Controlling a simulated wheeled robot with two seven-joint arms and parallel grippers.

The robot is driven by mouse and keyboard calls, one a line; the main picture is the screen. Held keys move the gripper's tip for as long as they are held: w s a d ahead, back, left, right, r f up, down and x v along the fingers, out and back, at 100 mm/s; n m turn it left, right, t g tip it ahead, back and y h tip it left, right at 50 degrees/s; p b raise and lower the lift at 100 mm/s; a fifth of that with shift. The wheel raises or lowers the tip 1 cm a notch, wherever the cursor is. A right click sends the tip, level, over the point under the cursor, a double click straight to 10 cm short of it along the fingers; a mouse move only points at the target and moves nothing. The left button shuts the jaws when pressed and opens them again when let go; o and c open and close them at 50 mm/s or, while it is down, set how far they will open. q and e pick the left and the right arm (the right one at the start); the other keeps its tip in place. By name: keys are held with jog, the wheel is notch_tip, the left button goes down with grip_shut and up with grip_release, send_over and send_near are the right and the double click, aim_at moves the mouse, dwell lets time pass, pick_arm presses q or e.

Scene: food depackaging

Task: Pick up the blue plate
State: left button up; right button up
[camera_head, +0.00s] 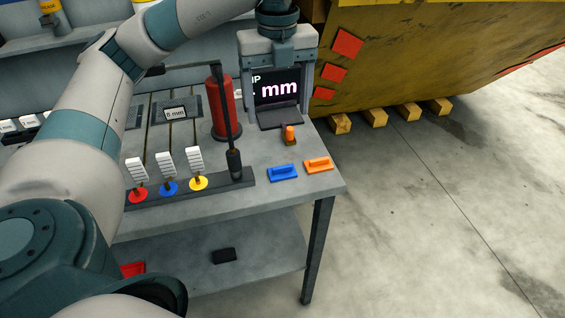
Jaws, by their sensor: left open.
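A small flat blue plate (283,173) with a raised part on top lies on the grey table (245,212) near its front right corner. My left gripper (277,98) hangs toward the back right of the table, beyond the blue plate in the picture and apart from it. Its two fingers are spread, with nothing held between them; a screen reading "mm" shows in the gap behind. A round blue disc (168,188) sits under a white-topped piece in a row farther left. My right gripper does not show.
An orange plate (318,165) lies just right of the blue one. A small orange-topped piece (290,135) stands behind them. A red cylinder (220,108) and a black lever (232,140) stand to the left. The table's right edge is close.

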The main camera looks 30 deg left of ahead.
pick_arm(q)
jog(key=shift+s+d, duration=0.1)
jog(key=shift+f, duration=0.1)
jog(key=p, duration=0.3)
send_over(280, 168)
notch_tip(280, 168, down, 11)
jog(key=shift+s+f, duration=0.1)
jog(key=shift+f, duration=0.45)
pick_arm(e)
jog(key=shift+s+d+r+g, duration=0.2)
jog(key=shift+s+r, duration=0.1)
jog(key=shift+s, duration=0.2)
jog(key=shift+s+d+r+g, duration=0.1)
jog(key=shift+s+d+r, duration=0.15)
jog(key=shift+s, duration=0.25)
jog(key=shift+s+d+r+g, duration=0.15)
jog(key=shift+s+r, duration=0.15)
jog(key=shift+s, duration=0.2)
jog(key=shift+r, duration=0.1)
